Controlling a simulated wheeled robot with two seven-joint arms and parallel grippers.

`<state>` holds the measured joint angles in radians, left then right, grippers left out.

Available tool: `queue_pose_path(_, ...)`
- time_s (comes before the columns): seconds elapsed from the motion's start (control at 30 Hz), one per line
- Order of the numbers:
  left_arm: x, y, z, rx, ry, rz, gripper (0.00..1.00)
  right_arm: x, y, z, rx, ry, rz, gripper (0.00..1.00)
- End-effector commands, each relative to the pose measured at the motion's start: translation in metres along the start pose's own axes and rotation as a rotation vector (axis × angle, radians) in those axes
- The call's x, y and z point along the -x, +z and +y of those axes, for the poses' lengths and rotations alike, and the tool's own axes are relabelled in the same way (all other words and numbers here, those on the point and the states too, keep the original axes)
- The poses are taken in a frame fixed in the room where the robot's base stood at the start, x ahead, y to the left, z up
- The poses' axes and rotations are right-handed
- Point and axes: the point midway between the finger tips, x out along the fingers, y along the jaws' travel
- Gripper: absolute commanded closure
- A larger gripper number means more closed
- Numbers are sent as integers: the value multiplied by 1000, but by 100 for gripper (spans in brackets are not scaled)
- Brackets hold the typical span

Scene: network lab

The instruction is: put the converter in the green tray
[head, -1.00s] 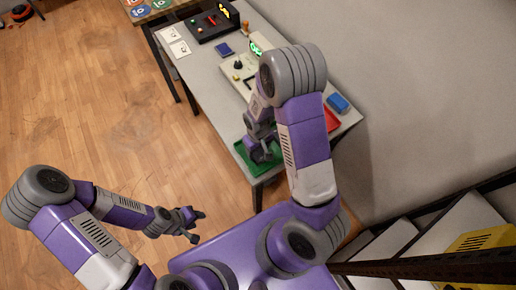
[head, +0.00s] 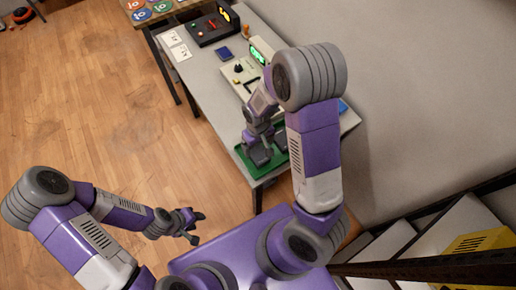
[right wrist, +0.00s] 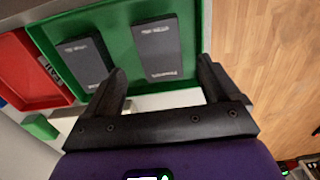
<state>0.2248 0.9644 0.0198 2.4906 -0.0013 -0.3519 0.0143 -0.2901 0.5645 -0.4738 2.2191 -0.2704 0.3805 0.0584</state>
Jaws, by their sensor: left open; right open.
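The green tray (right wrist: 112,18) lies under my right gripper (right wrist: 163,84), on the near end of the grey table; it also shows in the head view (head: 246,163). Two dark grey boxes lie flat in it, a left box (right wrist: 84,62) and a right box (right wrist: 163,48). Both carry small white labels that I cannot read, so I cannot tell which is the converter. My right gripper is open and empty above the tray, with the right box in view between its fingers. My left gripper (head: 192,226) is open and empty, away from the table.
A red tray (right wrist: 38,85) stands beside the green tray. A green block (right wrist: 40,127) lies near it. Farther along the table are a pale device with a green display (head: 260,50), a dark blue box (head: 224,53) and a black panel (head: 208,28). A shelf stands at right.

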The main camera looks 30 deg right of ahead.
Motion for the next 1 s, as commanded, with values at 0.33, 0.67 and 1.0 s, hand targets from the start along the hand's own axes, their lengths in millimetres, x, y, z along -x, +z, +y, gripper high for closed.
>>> queue_pose_path(0.33, 15, 1, 6, 0, 0, 0, 57, 59, 0, 0, 1, 0, 1, 11)
queue_pose_path(0.67, 15, 1, 6, 0, 0, 0, 57, 64, 0, 0, 0, 1, -1, 11)
queue_pose_path(1.0, 15, 1, 6, 0, 0, 0, 57, 64, 0, 0, 1, 1, -1, 11)
